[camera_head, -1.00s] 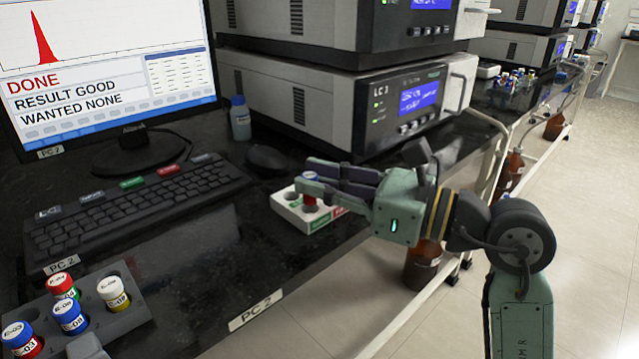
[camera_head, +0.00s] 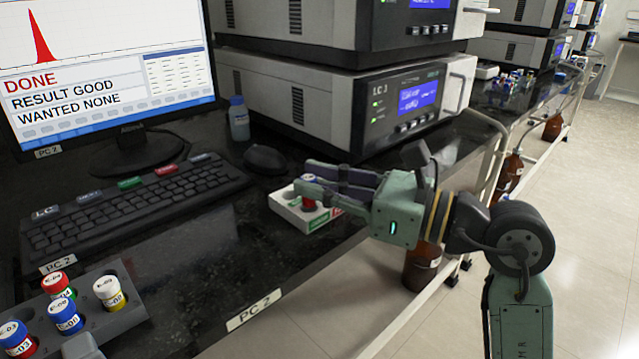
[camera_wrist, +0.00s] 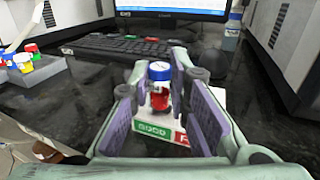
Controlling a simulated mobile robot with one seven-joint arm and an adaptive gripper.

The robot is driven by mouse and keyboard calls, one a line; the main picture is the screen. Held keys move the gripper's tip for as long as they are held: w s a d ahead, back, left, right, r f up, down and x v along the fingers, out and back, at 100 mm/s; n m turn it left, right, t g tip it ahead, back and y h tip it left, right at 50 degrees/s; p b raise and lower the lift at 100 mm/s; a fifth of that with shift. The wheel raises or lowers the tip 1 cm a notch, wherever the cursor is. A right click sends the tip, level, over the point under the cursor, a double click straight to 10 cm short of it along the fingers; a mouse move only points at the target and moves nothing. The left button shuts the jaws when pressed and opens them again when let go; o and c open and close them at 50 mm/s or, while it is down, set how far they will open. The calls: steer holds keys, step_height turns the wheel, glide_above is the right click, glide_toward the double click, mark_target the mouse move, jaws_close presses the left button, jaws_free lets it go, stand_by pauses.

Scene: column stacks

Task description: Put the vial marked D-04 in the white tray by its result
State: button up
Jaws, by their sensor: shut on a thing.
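A vial with a blue cap and a red body (camera_wrist: 160,97) is between the pads of my gripper (camera_wrist: 163,92), which is shut on it. In the head view the held vial (camera_head: 309,203) is upright at the white tray (camera_head: 283,209). Its marking is not readable. The tray has a green GOOD label on the left and a red label on the right, partly hidden by my gripper (camera_head: 312,182). The vial stands over the GOOD side; whether its base touches the tray is hidden. The monitor (camera_head: 100,75) reads DONE, RESULT GOOD, WANTED NONE.
A grey rack (camera_head: 125,318) with several capped vials is at the front left. A keyboard (camera_head: 130,203), a mouse (camera_head: 265,159) and a small bottle (camera_head: 239,120) are behind. An instrument stack (camera_head: 340,105) stands beyond the tray. The bench between rack and tray is clear.

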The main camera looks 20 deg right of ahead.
steer(key=shift+f+b, duration=0.85)
steer(key=shift+b, duration=0.05)
stand_by(0.5)
steer(key=o, duration=0.9)
